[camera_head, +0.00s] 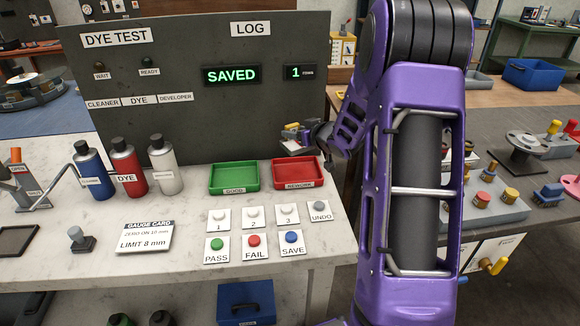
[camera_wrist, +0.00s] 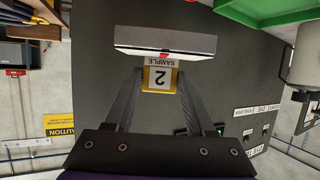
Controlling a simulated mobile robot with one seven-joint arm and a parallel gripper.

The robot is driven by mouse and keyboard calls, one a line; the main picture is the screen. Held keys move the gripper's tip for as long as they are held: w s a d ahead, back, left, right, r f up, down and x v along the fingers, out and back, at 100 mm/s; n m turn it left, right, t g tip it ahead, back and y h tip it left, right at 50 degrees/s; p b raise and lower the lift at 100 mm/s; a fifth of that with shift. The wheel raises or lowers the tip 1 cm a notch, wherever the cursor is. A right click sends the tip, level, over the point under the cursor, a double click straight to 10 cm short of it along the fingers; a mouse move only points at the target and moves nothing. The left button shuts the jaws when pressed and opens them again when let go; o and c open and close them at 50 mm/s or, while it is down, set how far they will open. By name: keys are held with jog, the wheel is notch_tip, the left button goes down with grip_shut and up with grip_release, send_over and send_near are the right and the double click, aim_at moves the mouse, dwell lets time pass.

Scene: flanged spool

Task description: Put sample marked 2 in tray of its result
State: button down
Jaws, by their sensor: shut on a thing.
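My gripper (camera_wrist: 158,82) is shut on the sample marked 2 (camera_wrist: 165,42), a pale grey block with a yellow tag reading SAMPLE 2 and a small red mark on its near edge. The tag appears upside down in the wrist view. In the head view my gripper (camera_head: 322,135) is near the back of the table, above and behind the red tray (camera_head: 299,184) labelled REWORK. The green tray (camera_head: 234,190) stands left of it; its label is too small to read surely. Both trays look empty. The display (camera_head: 232,75) reads SAVED, with a 1 beside it.
Buttons marked 1, 2, 3, UNDO, PASS (camera_head: 217,244), FAIL (camera_head: 254,240) and SAVE lie in front of the trays. Bottles (camera_head: 124,165), a gauge card (camera_head: 145,236) and a small stamp-like piece (camera_head: 80,239) stand left. A dark panel (camera_head: 200,120) rises behind.

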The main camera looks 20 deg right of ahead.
notch_tip(320, 180, down, 10)
jog(key=shift+r+b, duration=0.15)
jog(key=shift+b, duration=0.65)
jog(key=shift+c, duration=1.2)
grip_release()
jog(key=shift+f, duration=0.2)
jog(key=shift+r, duration=0.2)
jog(key=v, duration=1.2)
jog(key=shift+p, duration=0.35)
